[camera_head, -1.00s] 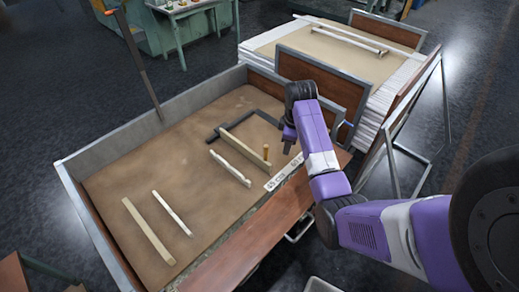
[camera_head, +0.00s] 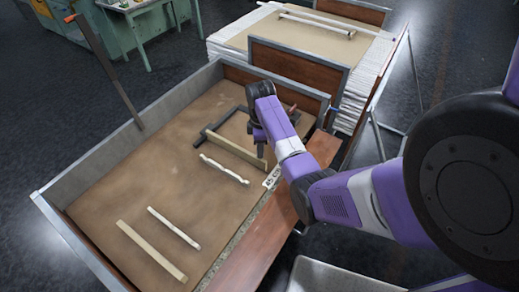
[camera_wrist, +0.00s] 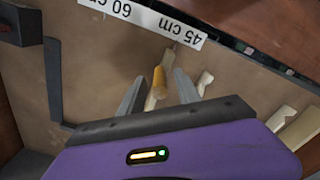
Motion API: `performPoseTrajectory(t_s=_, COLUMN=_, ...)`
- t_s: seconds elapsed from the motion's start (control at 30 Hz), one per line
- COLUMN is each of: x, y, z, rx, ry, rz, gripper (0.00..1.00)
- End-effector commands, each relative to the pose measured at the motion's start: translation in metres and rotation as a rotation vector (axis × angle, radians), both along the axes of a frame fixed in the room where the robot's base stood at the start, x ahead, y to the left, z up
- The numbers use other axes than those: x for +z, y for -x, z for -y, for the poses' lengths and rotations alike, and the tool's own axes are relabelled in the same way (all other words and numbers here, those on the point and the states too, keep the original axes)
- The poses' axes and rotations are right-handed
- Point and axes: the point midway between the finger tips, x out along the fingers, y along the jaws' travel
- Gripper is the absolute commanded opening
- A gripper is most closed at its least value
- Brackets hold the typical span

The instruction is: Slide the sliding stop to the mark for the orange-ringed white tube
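In the head view my gripper (camera_head: 261,146) is above the bar's near end and hides the peg. A wavy white tube (camera_head: 222,169) lies beside the bar, and a thinner white tube (camera_head: 174,228) lies farther towards the front left. I cannot make out an orange ring on either.
A white scale strip (camera_wrist: 145,18) reading 45 cm and 60 cm runs along the box's edge. A dark angled bracket (camera_head: 213,128) lies behind the bar. A long pale bar (camera_head: 152,252) lies at the front left. Grey walls (camera_head: 150,122) enclose the box; its middle floor is bare.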

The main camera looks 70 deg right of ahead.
Motion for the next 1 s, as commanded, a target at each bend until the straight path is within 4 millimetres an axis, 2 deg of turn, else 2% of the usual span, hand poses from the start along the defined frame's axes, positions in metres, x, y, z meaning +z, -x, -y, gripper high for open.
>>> performPoseTrajectory(t_s=0.2, x=-0.02, y=0.0, z=0.0, rx=0.0, ry=0.0, rz=0.0, gripper=0.4)
performPoseTrajectory(t_s=0.5, x=-0.023, y=0.0, z=0.0, rx=-0.001, ry=0.001, rz=0.0, gripper=0.4)
performPoseTrajectory(t_s=0.57, x=-0.023, y=0.0, z=0.0, rx=-0.001, ry=0.001, rz=0.0, gripper=0.3)
performPoseTrajectory(t_s=0.7, x=-0.022, y=0.0, z=0.0, rx=-0.001, ry=0.001, rz=0.0, gripper=0.02)
performPoseTrajectory(t_s=0.73, x=-0.022, y=0.0, z=0.0, rx=-0.001, ry=0.001, rz=0.0, gripper=0.0)
performPoseTrajectory(t_s=1.0, x=-0.022, y=0.0, z=0.0, rx=-0.001, ry=0.001, rz=0.0, gripper=0.0)
